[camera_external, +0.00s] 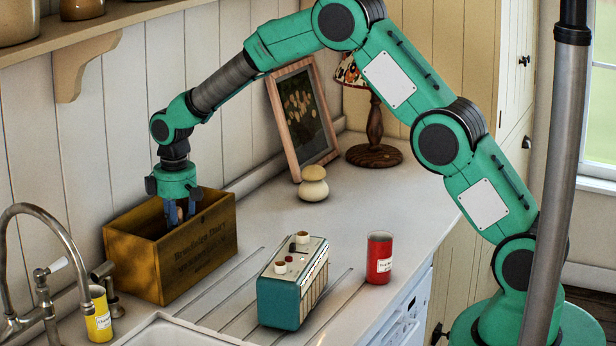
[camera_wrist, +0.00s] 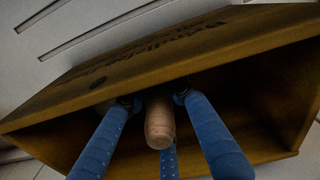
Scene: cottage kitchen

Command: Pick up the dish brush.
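A wooden handle with a rounded end (camera_wrist: 160,122), which looks like the dish brush, stands in an open wooden crate (camera_external: 205,250). Its lower part and any bristles are hidden. My gripper (camera_external: 180,215) is lowered, fingers down, into the crate's opening. In the wrist view its blue fingers (camera_wrist: 156,100) surround the handle, one on each side and one behind. Narrow gaps seem to show between the side fingertips and the handle, so the gripper looks open around it. Contact lower down is hidden.
The crate's printed front wall (camera_wrist: 150,60) is close to my fingers. A teal radio (camera_external: 292,282), a red can (camera_external: 379,258) and a mushroom-like ornament (camera_external: 313,184) stand to the right. A tap (camera_external: 40,215) and yellow can (camera_external: 98,315) are at the left.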

